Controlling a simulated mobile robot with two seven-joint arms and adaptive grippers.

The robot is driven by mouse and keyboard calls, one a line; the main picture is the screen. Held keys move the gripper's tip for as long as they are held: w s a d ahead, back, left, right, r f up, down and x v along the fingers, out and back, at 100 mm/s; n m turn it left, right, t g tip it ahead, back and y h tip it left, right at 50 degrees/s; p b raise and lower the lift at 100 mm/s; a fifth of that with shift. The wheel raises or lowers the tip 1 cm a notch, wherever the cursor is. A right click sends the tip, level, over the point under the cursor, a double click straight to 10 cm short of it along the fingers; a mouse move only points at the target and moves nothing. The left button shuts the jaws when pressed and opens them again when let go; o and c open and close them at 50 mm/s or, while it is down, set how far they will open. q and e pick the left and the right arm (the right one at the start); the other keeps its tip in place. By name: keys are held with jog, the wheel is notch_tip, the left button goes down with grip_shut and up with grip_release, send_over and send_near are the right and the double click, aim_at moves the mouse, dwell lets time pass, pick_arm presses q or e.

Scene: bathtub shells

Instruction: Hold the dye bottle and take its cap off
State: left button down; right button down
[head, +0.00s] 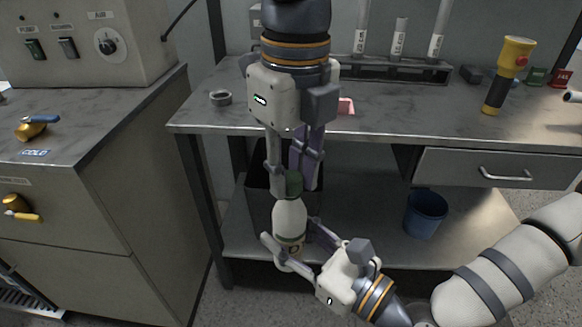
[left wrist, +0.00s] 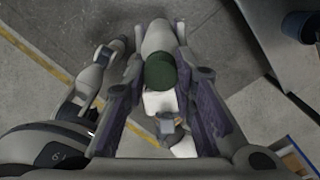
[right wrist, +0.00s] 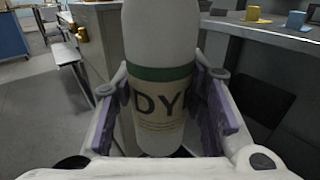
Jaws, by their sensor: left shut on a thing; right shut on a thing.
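The dye bottle (head: 289,217) is pale, stands about upright in the air in front of the bench, and carries a label reading "DY" in the right wrist view (right wrist: 160,105). Its dark green cap (head: 293,184) sits at the bottle's top and shows from above in the left wrist view (left wrist: 160,70). My left gripper (head: 291,178) comes from above and is shut on the cap, one finger on each side. My right gripper (head: 290,250) is shut around the bottle's lower body from the right. I cannot tell whether the cap is loose on the neck.
The workbench (head: 385,115) is behind, with a test-tube rack (head: 375,70) and a yellow-black flashlight (head: 508,75). A dark bin (head: 258,205) is behind the bottle, and a blue bucket (head: 426,213) is on the lower shelf. A cabinet (head: 95,215) is at left.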

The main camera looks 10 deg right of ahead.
pick_arm(q)
jog(key=n, duration=1)
jog(key=shift+r, duration=0.1)
jog(key=n, duration=0.9)
jog(key=shift+n, duration=0.3)
jog(key=c, duration=1.3)
grip_release()
jog(key=shift+c, duration=0.2)
